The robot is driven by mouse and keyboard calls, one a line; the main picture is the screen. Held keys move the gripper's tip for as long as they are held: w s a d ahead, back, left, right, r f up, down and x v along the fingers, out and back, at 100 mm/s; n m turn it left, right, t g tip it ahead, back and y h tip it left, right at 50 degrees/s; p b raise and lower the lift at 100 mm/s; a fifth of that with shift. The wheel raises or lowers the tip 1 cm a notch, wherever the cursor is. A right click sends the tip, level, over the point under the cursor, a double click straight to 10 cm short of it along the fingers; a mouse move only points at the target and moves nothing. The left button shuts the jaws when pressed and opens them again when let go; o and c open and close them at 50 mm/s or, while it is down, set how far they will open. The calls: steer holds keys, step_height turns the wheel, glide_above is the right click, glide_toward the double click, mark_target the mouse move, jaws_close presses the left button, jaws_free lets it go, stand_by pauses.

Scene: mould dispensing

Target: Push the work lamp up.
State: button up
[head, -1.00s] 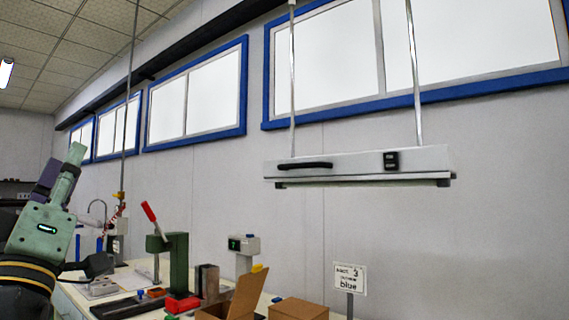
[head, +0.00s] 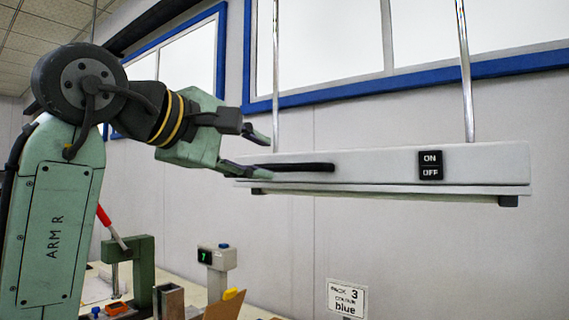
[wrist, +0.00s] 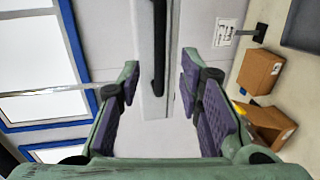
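The work lamp (head: 385,160) is a long white bar hanging level on two thin metal rods. It has a black handle (head: 305,167) on its front left and a black ON/OFF switch (head: 430,165). My gripper (head: 259,155) is at the lamp's left end, fingers pointing right, near the handle's left end. In the wrist view my gripper (wrist: 160,78) is open, and the end of the lamp (wrist: 150,100) with the handle (wrist: 159,45) shows between the two purple-padded fingers. I cannot tell whether a finger touches the lamp.
Below is a bench with a green press (head: 143,270) with a red lever, a grey device (head: 217,260) and a sign (head: 346,298) reading "blue". Cardboard boxes (wrist: 260,72) show in the wrist view. Blue-framed windows (head: 350,95) are behind the lamp. The space right of the lamp is clear.

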mark_target(284, 166)
steer(key=p+x, duration=0.2)
steer(key=x, duration=0.6)
steer(key=shift+w+d, duration=0.2)
steer(key=shift+w, duration=0.15)
steer(key=shift+c, duration=0.4)
jaws_close()
